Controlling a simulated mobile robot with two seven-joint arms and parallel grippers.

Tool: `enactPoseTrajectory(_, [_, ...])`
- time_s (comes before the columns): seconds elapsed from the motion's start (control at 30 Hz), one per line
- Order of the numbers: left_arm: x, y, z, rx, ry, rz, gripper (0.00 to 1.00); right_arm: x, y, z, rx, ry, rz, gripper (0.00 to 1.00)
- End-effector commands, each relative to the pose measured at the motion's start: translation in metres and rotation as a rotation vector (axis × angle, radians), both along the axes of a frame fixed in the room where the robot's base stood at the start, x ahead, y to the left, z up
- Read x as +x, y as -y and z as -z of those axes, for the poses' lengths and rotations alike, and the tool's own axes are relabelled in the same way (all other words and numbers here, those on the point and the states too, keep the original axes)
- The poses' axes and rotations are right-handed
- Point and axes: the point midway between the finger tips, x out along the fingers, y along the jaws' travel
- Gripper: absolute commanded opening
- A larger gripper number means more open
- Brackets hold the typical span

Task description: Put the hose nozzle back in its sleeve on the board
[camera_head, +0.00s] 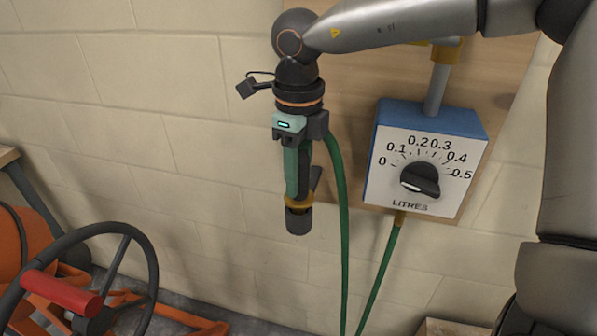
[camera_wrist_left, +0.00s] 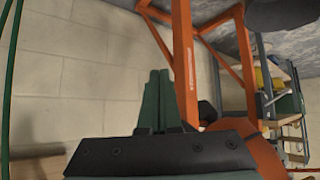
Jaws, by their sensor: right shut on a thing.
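The hose nozzle (camera_head: 298,219) shows in the head view as a dark tip with a yellow collar, pointing down. My right gripper (camera_head: 298,188) is shut on it, in front of the block wall and left of the meter box. The gripper hides much of the nozzle's body. The wooden board (camera_head: 350,75) is behind my right arm; I cannot make out the sleeve on it. My left gripper (camera_wrist_left: 158,75) shows only in the left wrist view, with its green fingers together and nothing seen between them.
A blue meter box (camera_head: 428,158) with a LITRES dial is mounted on the board. Green hoses (camera_head: 343,220) hang below. An orange machine with a black wheel (camera_head: 148,262) stands at lower left; its orange frame (camera_wrist_left: 184,60) crosses the left wrist view.

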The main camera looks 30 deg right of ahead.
Motion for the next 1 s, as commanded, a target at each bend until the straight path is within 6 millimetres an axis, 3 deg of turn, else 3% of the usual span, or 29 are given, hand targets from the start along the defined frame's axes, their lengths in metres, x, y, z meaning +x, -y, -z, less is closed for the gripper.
enactPoseTrajectory(1.0, [0.0, 0.0, 0.017, -0.001, -0.001, -0.001, 0.0, 0.001, 0.0, 0.016, 0.0, 0.002, -0.001, 0.0])
